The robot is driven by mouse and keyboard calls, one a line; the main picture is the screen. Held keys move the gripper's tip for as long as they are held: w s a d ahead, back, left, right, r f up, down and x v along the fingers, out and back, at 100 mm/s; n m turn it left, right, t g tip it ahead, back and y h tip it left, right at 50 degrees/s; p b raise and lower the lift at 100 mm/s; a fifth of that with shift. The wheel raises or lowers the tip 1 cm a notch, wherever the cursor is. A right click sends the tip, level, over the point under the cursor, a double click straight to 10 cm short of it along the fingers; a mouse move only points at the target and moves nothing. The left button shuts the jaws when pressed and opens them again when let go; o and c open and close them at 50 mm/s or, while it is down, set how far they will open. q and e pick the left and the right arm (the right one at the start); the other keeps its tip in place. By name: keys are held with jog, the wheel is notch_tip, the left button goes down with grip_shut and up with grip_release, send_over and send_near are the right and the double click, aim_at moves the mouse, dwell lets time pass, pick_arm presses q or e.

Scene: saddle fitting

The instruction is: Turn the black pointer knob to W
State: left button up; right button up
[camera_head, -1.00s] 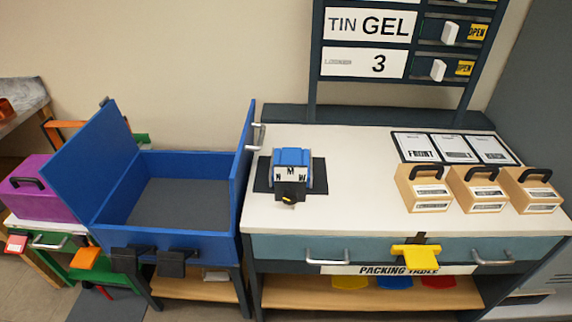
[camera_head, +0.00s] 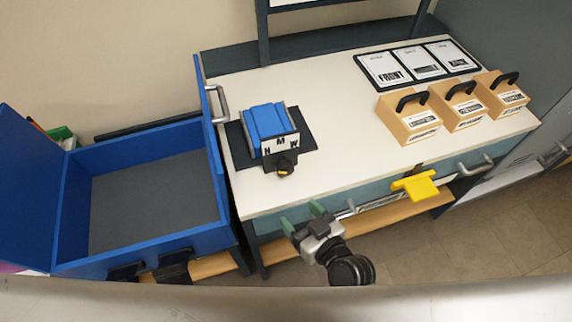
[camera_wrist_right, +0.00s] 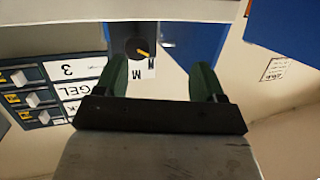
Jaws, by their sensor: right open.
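A blue unit with a white face lettered N, M and W (camera_head: 268,122) sits on a dark mat on the white table. The black pointer knob (camera_head: 284,163) is at its front, below the letters. In the right wrist view the knob (camera_wrist_right: 135,46) shows a yellow pointer line slanting down and right; I cannot tell surely which letter it marks. My right gripper (camera_head: 302,217), with green fingers, is open and empty. It is in front of the table's front edge, apart from the knob. In the wrist view its fingers (camera_wrist_right: 156,80) stand apart. My left gripper is not in view.
An open blue box (camera_head: 215,165) with raised flaps stands left of the table. Several wooden boxes with black handles (camera_head: 410,118) and a dark board of white cards (camera_head: 418,64) are at the right. A yellow tab (camera_head: 415,186) juts from the front. The table's middle is clear.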

aim_at(286, 171)
jog(key=w+a+m+t+h, duration=0.1)
jog(key=w, duration=0.3)
jog(key=w+a+m+t+h, duration=0.1)
jog(key=w+t, duration=0.1)
jog(key=w, duration=0.2)
jog(key=w+a+r+t+h, duration=0.1)
jog(key=w, duration=0.3)
jog(key=shift+w+a+r+m+p, duration=0.1)
jog(key=shift+a+m+p, duration=0.2)
jog(key=shift+m, duration=0.1)
jog(key=c, duration=0.9)
